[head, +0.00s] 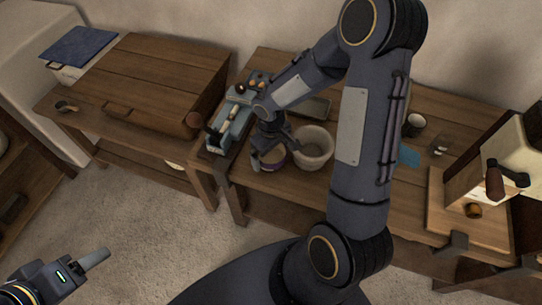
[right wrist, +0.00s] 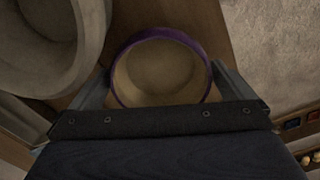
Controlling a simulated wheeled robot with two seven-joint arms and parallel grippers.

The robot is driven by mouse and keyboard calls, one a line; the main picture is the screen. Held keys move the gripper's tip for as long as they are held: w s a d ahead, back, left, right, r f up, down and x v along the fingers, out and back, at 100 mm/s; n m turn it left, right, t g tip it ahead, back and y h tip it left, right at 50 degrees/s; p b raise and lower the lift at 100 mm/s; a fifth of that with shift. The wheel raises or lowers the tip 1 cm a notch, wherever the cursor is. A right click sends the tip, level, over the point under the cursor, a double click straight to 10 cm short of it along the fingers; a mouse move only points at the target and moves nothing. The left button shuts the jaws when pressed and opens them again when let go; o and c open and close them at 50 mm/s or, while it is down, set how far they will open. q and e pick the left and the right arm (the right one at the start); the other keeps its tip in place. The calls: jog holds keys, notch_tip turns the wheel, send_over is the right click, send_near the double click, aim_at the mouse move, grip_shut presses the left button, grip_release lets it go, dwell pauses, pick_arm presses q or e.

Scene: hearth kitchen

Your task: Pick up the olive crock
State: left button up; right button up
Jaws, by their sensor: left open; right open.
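The olive crock, as I take it, is a small round pot with a purple rim and a tan inside. It stands near the front edge of the wooden table in the head view (head: 274,163), partly hidden by my right gripper (head: 268,150). In the right wrist view the crock (right wrist: 160,72) lies between the two open fingers of my right gripper (right wrist: 162,85), one on each side of its rim. I cannot tell whether they touch it. My left gripper (head: 95,259) is open and empty over the floor at lower left.
A larger pale bowl (head: 314,147) stands close beside the crock; it also shows in the right wrist view (right wrist: 45,45). A blue-grey tray (head: 231,128) with small items is to the left. A grinder (head: 480,180) stands on a board at right. The floor in front is clear.

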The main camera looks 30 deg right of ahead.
jog(key=shift+f, duration=0.1)
jog(key=c, duration=0.9)
jog(key=shift+c, duration=0.3)
